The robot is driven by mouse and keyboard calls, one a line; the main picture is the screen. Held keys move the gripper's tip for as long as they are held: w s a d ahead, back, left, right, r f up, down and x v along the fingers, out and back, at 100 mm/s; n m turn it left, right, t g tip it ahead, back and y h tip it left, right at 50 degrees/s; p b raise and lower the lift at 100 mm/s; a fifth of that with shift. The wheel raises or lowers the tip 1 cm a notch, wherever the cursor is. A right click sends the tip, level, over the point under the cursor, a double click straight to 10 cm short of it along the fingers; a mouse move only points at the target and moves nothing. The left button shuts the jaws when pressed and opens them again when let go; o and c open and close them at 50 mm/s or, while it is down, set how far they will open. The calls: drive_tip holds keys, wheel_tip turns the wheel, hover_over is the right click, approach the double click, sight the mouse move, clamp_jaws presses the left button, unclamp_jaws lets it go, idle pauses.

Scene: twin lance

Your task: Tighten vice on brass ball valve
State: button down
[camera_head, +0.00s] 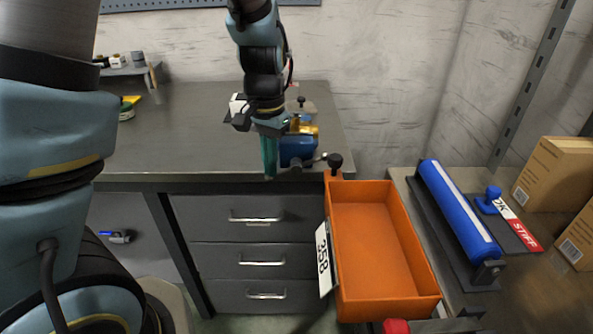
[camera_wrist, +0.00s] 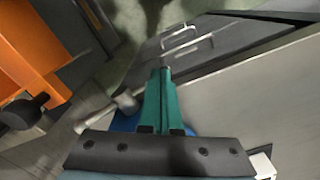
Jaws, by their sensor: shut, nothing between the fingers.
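The blue vice (camera_head: 297,152) is clamped at the front right corner of the grey workbench. The brass ball valve (camera_head: 306,129) shows as a gold patch on top of the vice, partly hidden by my arm; I cannot tell how the jaws sit on it. A metal bar (camera_head: 312,160) sticks out from the vice's front. In the wrist view the bar (camera_wrist: 110,112) lies left of my fingers, and a sliver of blue vice (camera_wrist: 124,124) shows behind them. My gripper (camera_head: 269,176), with teal fingers, points down just left of the vice. Its fingers (camera_wrist: 160,72) are shut and empty.
An orange bin (camera_head: 385,245) stands right of the bench, with a black knob (camera_head: 335,160) near its back left corner. A blue roller (camera_head: 458,208) and cardboard boxes (camera_head: 556,176) are farther right. Drawers (camera_head: 258,262) lie below the bench. The bench's left part is mostly clear.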

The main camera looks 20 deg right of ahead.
drive_tip(key=shift+f, duration=0.15)
drive_tip(key=shift+s+d+f, duration=0.1)
drive_tip(key=shift+d+f, duration=0.1)
drive_tip(key=shift+f, duration=0.1)
idle(0.3)
drive_tip(key=shift+d+f, duration=0.1)
drive_tip(key=shift+f, duration=0.1)
drive_tip(key=shift+s+d+f+b, duration=0.1)
drive_tip(key=shift+d+f+b, duration=0.1)
drive_tip(key=shift+b, duration=0.1)
idle(0.6)
idle(0.4)
drive_tip(key=shift+w+a+r+p, duration=0.2)
drive_tip(key=shift+a+r+p, duration=0.25)
drive_tip(key=shift+a+r, duration=0.05)
wheel_tip(320, 180, up, 9)
drive_tip(key=p, duration=0.7)
drive_tip(key=shift+p, duration=0.4)
